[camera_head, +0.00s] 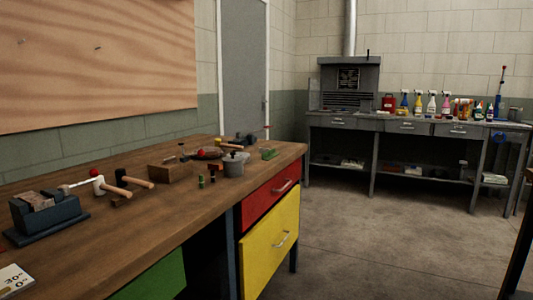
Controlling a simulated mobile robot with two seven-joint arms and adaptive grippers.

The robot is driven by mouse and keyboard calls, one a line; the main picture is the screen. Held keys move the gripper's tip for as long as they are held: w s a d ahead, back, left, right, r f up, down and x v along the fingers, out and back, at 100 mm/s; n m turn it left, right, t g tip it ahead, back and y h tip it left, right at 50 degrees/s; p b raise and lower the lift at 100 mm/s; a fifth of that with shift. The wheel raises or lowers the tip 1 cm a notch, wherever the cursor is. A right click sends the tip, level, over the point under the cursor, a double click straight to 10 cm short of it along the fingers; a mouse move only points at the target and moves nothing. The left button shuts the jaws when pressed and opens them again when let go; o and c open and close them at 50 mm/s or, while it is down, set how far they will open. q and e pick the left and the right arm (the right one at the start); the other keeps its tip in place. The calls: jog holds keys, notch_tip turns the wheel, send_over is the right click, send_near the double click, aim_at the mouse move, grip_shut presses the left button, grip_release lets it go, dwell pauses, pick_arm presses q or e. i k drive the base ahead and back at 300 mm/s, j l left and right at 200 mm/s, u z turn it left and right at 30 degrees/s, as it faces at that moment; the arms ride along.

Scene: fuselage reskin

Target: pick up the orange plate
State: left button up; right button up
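I cannot make out an orange plate in the head view. Neither my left gripper nor my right gripper shows. A wooden workbench (150,228) runs along the left side, with tools and small items on its top. A large tan wood-grained panel (95,60) is on the wall above it.
The workbench holds a dark blue block-shaped tool (48,217), hammers (112,187), a wooden box (172,170) and a grey pot (233,165). A grey bench (345,122) with spray bottles stands at the back. The concrete floor (385,245) between is clear. A dark edge (521,245) shows at right.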

aim_at(218, 168)
jog(key=i+l+u, duration=0.1)
jog(key=i+l, duration=0.2)
jog(key=i+l+u, duration=0.1)
jog(key=i+l, duration=0.2)
jog(key=i+l+u, duration=0.15)
jog(key=i+l, duration=0.15)
jog(key=i+l+u, duration=0.1)
jog(key=i+l, duration=0.2)
jog(key=l, duration=0.2)
jog(key=i+l+u, duration=0.1)
jog(key=i+l, duration=0.15)
jog(key=l, duration=0.15)
jog(key=i+l+u, duration=0.1)
jog(key=i+l, duration=0.15)
jog(key=l, duration=0.2)
